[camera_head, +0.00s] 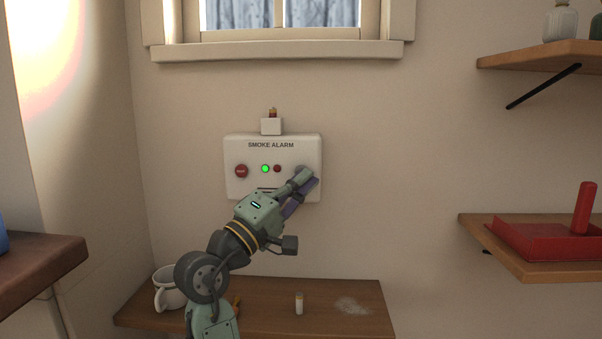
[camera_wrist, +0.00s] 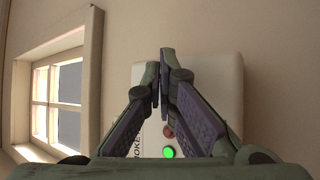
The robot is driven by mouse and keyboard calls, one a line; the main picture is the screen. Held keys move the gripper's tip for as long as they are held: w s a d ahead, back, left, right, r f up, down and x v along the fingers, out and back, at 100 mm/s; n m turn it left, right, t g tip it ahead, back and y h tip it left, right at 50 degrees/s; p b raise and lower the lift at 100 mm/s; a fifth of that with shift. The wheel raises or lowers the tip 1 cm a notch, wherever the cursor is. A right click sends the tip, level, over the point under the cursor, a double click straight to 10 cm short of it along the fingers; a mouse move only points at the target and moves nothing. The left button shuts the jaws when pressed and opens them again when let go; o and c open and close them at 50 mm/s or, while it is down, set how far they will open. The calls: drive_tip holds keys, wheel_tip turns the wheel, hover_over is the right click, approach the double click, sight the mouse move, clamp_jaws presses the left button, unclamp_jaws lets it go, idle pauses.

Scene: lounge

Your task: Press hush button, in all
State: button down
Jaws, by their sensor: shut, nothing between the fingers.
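The white smoke alarm panel (camera_head: 240,147) is fixed to the wall below the window. It carries a red button (camera_head: 241,171) at its left, a lit green light (camera_head: 265,169) and a small dark red light (camera_head: 277,169) near its middle. A grey round part (camera_head: 300,169) at its right is mostly hidden by my gripper (camera_head: 308,177). My gripper is shut and empty, with its fingertips over the right part of the panel; contact is unclear. The wrist view shows the closed fingers (camera_wrist: 159,60) in front of the panel (camera_wrist: 228,75), with the green light (camera_wrist: 168,152) below them.
A wooden shelf (camera_head: 260,318) below the alarm holds a white mug (camera_head: 170,289) and a small white cylinder (camera_head: 299,303). A red dustpan-like object (camera_head: 540,240) lies on the right shelf (camera_head: 500,238). The wall right of the alarm is clear.

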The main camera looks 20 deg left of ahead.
drive_tip(key=shift+w+a, duration=0.1)
drive_tip(key=shift+w, duration=0.2)
idle(0.5)
drive_tip(key=shift+s+d, duration=0.25)
drive_tip(key=shift+s, duration=0.55)
drive_tip(key=shift+s+d, duration=0.2)
drive_tip(key=shift+s, duration=0.6)
drive_tip(key=shift+s+d, duration=0.25)
drive_tip(key=shift+s, duration=0.55)
drive_tip(key=shift+s+d, duration=0.2)
drive_tip(key=shift+s, duration=0.6)
